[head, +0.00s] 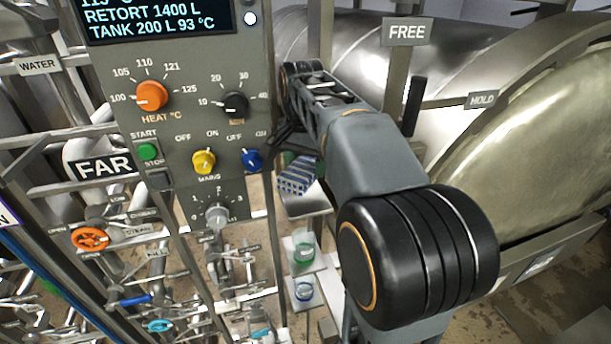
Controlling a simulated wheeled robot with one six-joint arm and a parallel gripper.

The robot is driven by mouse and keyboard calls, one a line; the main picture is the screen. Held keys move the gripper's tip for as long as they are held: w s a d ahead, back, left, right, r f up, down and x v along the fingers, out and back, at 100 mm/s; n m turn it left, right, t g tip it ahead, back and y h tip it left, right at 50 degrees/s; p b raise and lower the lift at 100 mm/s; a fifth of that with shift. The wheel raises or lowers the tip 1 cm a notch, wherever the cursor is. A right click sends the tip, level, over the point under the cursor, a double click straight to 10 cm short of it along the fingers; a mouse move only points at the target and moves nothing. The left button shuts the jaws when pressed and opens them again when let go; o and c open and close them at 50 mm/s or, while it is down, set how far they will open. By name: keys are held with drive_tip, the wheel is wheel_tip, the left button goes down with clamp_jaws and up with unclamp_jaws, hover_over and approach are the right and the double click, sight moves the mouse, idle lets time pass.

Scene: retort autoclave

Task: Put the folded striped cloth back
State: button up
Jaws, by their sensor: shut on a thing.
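The folded striped cloth (297,175), blue and white, shows just right of the control panel. It is at a small pale shelf (306,202); I cannot tell whether it rests on it or hangs just above. My gripper (293,150) is dark and small at the end of my arm, directly above the cloth, partly hidden by the panel edge and my arm. It is shut on the cloth, though the fingertips are hard to make out.
The control panel (185,120) with knobs stands close on the left. Below the cloth, containers with green (303,252) and blue (304,290) contents stand on lower shelves. Pipes and valves fill the lower left. A large metal vessel (530,150) takes up the right.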

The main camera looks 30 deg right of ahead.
sight(306, 176)
drive_tip(key=shift+f, duration=1.95)
drive_tip(key=shift+w+d+f+p, duration=0.1)
drive_tip(key=shift+f+p, duration=0.3)
drive_tip(key=shift+f, duration=0.2)
drive_tip(key=o, duration=1.2)
drive_tip(key=shift+r, duration=0.15)
drive_tip(key=r, duration=1.1)
drive_tip(key=shift+a+r, duration=0.4)
drive_tip(key=shift+s+a, duration=0.1)
drive_tip(key=shift+s, duration=0.1)
